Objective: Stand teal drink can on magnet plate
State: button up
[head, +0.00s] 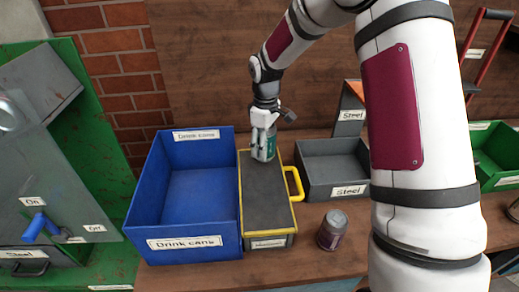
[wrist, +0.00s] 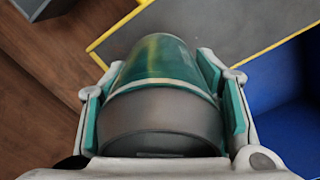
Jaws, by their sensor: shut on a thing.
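The teal drink can (head: 268,153) is held in my gripper (head: 264,140) near the far end of the magnet plate. In the wrist view the can (wrist: 158,85) lies between both fingers of my gripper (wrist: 162,100), with its grey end nearest the camera. In the head view the can looks roughly upright. The magnet plate (head: 266,200) is a dark grey flat top with a yellow edge and a yellow handle. It also shows in the wrist view (wrist: 215,28). I cannot tell whether the can's base touches the plate, as the fingers hide part of it.
A blue bin (head: 190,245) labelled drink cans stands left of the plate. A grey steel bin (head: 333,175) stands to the right. Another can (head: 332,230), dark with a grey top, stands on the wooden table in front of it. A green machine with a blue lever (head: 40,228) is far left.

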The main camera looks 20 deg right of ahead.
jog(key=shift+w+a+f, duration=0.1)
jog(key=shift+w+a, duration=0.1)
jog(key=shift+w, duration=0.5)
jog(key=shift+w+a+f, duration=0.1)
jog(key=shift+w+a, duration=0.1)
jog(key=shift+w, duration=0.45)
jog(key=shift+f+p, duration=0.3)
jog(key=shift+f, duration=1.35)
jog(key=shift+f, duration=0.1)
jog(key=o, duration=0.8)
